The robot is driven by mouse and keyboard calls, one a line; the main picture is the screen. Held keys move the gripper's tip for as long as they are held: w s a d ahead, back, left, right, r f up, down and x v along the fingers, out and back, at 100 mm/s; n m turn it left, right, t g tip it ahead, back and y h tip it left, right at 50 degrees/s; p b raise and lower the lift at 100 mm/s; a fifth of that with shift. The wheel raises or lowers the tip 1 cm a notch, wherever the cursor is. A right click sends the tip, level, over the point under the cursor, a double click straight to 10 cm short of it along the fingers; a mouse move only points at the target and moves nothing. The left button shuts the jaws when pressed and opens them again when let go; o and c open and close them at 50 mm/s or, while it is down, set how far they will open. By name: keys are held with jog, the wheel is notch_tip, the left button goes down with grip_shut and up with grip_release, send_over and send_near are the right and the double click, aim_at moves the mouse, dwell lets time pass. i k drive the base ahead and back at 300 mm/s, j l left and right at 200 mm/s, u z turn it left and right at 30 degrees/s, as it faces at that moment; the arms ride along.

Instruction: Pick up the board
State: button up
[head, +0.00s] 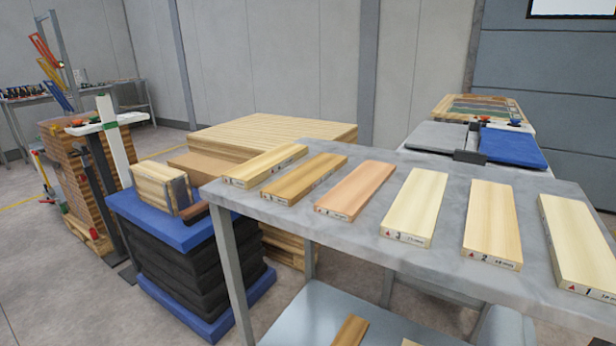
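Several wooden boards lie flat, apart from one another, in a row on a grey table (385,270). From the right they are a pale board marked 1 (578,240), a pale board marked 2 (492,222) and a pale board marked 3 (416,205). Further left lie a reddish board (356,188), a darker tan board (305,175) and a light yellow board (265,165). Labels with small red marks show on their near ends. I cannot tell which one is the task's board. My gripper is not in view.
A blue-topped stack of dark blocks (185,228) stands left of the table, with wood pieces on it. Behind is a wooden pallet stack (280,132). A lower shelf (335,312) holds more wood. A blue pad (512,147) lies behind the table.

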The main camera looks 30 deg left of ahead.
aim_at(287, 190)
jog(key=i+j+u, duration=0.6)
jog(key=i, duration=0.3)
